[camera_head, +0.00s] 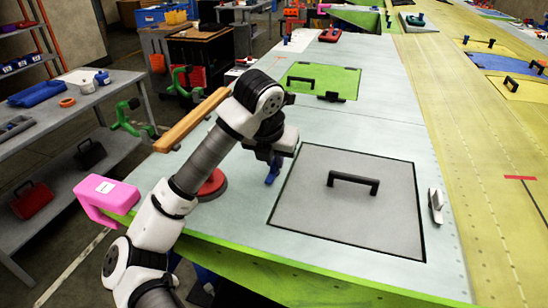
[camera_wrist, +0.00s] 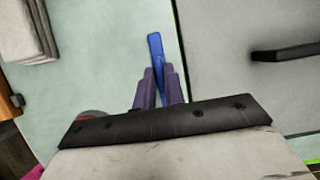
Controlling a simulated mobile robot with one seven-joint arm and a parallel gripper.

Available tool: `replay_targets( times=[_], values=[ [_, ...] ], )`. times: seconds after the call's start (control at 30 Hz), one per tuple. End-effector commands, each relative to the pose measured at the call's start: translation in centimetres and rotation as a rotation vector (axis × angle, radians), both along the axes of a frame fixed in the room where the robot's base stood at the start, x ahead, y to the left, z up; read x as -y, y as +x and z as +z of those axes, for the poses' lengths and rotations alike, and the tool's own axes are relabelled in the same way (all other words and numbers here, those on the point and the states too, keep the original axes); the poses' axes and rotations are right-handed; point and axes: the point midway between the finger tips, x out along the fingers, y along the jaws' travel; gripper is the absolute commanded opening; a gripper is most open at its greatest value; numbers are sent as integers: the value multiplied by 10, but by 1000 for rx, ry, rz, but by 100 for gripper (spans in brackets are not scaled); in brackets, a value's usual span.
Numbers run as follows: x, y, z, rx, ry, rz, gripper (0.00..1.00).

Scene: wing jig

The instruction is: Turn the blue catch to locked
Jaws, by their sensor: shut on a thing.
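The blue catch (camera_wrist: 156,48) is a narrow blue lever on the pale wing skin, just left of the grey panel's edge in the wrist view. My gripper (camera_wrist: 158,80) is shut on it, with its purple fingers on either side and the far end of the lever sticking out beyond the fingertips. In the head view the blue catch (camera_head: 272,172) shows under my wrist, beside the grey panel's left edge. The grey panel (camera_head: 330,215) lies flat in its dark outlined opening and has a black handle (camera_head: 353,182). The catch's base is hidden by the fingers.
A silver bracket (camera_head: 436,206) stands right of the panel. A red disc (camera_head: 212,185) and a pink clamp (camera_head: 108,194) are near the wing's left edge. A green panel (camera_head: 319,80) lies farther back.

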Motion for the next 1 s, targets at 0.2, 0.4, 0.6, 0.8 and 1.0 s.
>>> replay_targets(
  times=[0.2, 0.4, 0.6, 0.8, 1.0],
  values=[
    [-1, 0, -2, 0, 1, -53, 0],
    [-2, 1, -4, 2, 2, -175, 0],
    [-2, 1, -4, 1, 1, -357, 0],
    [-2, 2, -3, 1, -1, -548, 0],
    [-2, 2, -1, 1, -1, -737, 0]
  ],
)
